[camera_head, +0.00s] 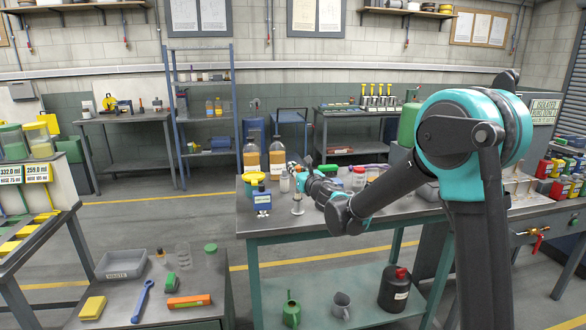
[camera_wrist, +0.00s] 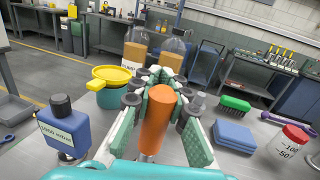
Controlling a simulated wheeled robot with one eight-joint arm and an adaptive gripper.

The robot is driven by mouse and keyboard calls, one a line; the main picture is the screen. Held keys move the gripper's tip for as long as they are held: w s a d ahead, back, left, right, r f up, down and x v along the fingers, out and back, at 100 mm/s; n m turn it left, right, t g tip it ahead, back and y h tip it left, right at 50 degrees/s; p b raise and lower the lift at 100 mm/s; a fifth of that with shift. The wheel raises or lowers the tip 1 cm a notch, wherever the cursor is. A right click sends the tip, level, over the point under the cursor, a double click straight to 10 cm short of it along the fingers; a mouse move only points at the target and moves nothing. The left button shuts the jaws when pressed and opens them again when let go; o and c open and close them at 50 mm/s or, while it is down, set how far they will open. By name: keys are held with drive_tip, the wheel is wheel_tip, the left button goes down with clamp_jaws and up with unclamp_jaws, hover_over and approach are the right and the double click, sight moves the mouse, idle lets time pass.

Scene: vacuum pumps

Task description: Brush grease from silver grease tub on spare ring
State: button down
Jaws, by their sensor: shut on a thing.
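My gripper (camera_head: 296,172) is over the middle workbench (camera_head: 350,208). In the wrist view my gripper (camera_wrist: 160,82) is shut on an orange cylindrical handle (camera_wrist: 155,122), which stands between the green finger pads. Its working end is hidden, so I cannot tell whether it is the brush or whether it carries grease. I cannot make out a silver grease tub or the spare ring in either view. A teal pot with a yellow lid (camera_wrist: 112,76) stands left of the fingers; it also shows in the head view (camera_head: 254,179).
A blue bottle-shaped device (camera_wrist: 63,128) stands near left. Two large amber bottles (camera_wrist: 136,55) stand behind the fingers. The left low table (camera_head: 155,285) holds a grey tray (camera_head: 122,263).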

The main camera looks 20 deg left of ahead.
wheel_tip(320, 180, up, 8)
drive_tip(key=w, duration=0.1)
drive_tip(key=shift+w+a+f, duration=0.15)
drive_tip(key=shift+a, duration=0.15)
idle(0.8)
idle(0.4)
